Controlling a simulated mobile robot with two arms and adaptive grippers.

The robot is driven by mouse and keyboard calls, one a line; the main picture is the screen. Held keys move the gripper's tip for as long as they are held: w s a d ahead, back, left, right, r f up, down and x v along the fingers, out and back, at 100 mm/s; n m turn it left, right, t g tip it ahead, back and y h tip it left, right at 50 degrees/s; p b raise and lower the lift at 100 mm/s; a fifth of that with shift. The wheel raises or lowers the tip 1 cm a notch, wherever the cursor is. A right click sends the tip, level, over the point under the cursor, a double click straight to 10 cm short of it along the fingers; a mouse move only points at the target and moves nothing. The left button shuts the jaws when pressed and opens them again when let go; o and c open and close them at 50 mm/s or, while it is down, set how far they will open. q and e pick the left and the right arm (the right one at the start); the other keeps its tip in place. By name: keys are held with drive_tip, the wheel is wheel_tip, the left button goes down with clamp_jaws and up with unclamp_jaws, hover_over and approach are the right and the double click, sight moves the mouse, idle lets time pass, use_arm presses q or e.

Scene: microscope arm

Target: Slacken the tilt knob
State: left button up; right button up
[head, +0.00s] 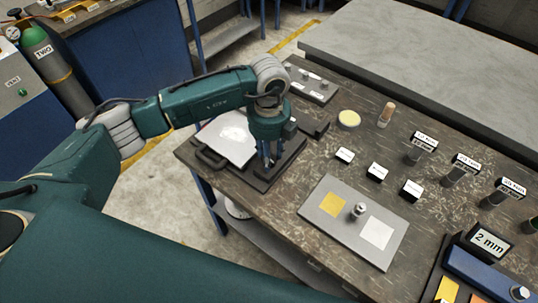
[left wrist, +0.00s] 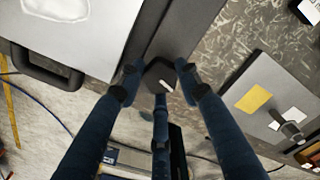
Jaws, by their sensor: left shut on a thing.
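My left gripper (head: 269,158) points down at the table's near left edge. In the left wrist view its three blue fingers (left wrist: 158,80) close around a dark, rounded knob (left wrist: 163,72) with a small pale mark, which I take to be the tilt knob. It sits at the end of a dark bar (left wrist: 186,32) beside a pale panel (left wrist: 75,35) with a black handle. In the head view the fingers hide the knob; the pale panel (head: 228,135) is left of the gripper. My right gripper is not in view.
Right of the gripper, a grey plate (head: 335,223) with a yellow square, a white square and a small metal post lies on the table (head: 300,180). Small white-topped blocks (head: 376,172) and labelled cylinders (head: 460,175) stand farther right. A dark plate (head: 311,86) lies behind.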

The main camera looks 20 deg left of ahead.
use_arm(q)
drive_tip(key=shift+w+a+r+n, duration=0.2)
drive_tip(key=shift+w+r+n, duration=0.1)
drive_tip(key=shift+w+n, duration=0.15)
drive_tip(key=o, duration=1.1)
drive_tip(key=shift+o, duration=0.3)
drive_tip(key=shift+s+f, duration=0.1)
drive_tip(key=shift+f, duration=0.05)
wheel_tip(320, 180, up, 12)
